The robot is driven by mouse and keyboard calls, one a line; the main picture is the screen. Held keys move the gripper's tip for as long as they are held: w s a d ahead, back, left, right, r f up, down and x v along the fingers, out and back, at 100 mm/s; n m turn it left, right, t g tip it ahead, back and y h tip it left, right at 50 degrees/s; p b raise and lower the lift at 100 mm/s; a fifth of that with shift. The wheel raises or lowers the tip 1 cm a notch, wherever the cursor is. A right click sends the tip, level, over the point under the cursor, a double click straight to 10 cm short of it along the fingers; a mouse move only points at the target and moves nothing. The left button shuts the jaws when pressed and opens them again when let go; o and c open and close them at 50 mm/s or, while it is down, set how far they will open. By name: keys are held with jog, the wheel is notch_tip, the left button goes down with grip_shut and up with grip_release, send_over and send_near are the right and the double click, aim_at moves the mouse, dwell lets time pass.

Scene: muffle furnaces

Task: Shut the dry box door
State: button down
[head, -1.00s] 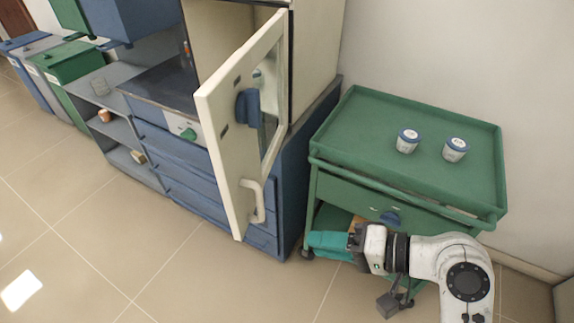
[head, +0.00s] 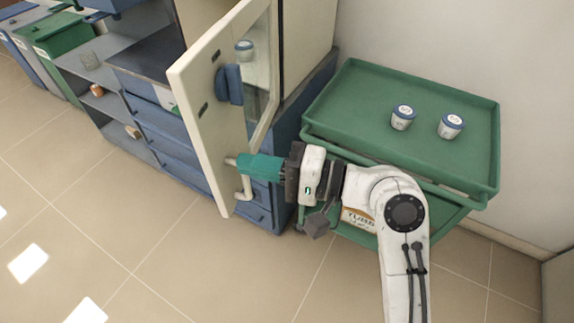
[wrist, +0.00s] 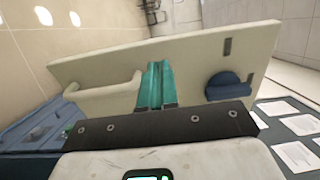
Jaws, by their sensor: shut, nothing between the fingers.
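The dry box door (head: 205,110), a cream frame with a window, stands swung wide open from the cream dry box (head: 308,50). Its pale bar handle (head: 246,188) is low on the door, and a blue latch knob (head: 229,85) is higher up. My gripper (head: 240,164), with teal fingers, is shut and empty, overlapping the handle's upper part in the head view. In the wrist view the fingers (wrist: 155,84) lie against the picture of the door (wrist: 190,60), between the handle (wrist: 105,90) and the knob (wrist: 225,86). I cannot tell whether they touch it.
Another jar (head: 244,50) shows through the door window. Blue drawers (head: 170,125) stand under the box. The tiled floor (head: 130,225) at front left is clear.

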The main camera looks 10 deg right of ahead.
aim_at(215, 158)
jog(key=shift+x, duration=1.85)
